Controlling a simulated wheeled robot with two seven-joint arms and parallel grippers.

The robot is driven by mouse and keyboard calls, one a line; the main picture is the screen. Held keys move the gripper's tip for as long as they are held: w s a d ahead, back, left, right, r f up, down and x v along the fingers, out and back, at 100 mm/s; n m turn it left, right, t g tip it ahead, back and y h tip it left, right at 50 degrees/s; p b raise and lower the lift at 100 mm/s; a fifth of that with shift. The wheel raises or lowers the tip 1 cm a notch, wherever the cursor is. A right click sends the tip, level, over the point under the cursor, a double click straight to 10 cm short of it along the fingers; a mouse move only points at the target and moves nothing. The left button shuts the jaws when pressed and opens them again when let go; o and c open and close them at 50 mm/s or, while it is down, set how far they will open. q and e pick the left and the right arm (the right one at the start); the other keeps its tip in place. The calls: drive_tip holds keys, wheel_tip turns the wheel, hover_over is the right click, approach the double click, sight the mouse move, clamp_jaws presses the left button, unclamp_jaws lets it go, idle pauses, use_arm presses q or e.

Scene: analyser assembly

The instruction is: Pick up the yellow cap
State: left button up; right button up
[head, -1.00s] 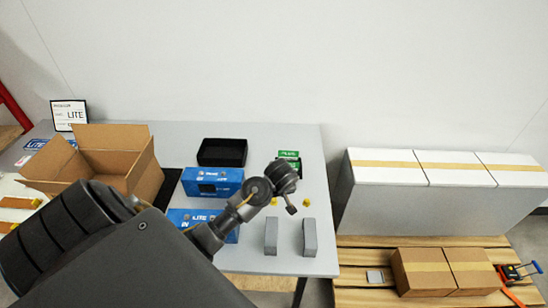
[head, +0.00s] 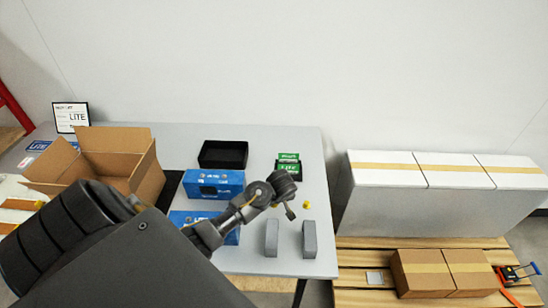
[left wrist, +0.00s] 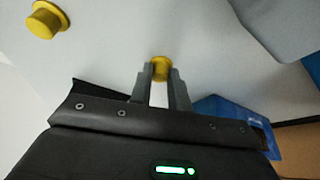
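A yellow cap (left wrist: 161,68) shows between the two fingertips of my left gripper (left wrist: 160,76) in the left wrist view. The fingers are close together and meet its sides, hiding part of it. The cap looks low, at the table top; I cannot tell if it touches the table. A second yellow cap (left wrist: 43,20) stands apart at upper left there; it also shows in the head view (head: 306,205), right of my left gripper (head: 291,212). In the head view my gripper and wrist hide the first cap. My right gripper is not in view.
Two grey blocks (head: 272,239) (head: 310,239) stand near the table's front edge. Blue boxes (head: 213,184), a black tray (head: 223,155), green boxes (head: 288,167) and an open cardboard box (head: 150,177) also stand on the grey table (head: 270,135).

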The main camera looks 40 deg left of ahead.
use_arm(q)
clamp_jaws()
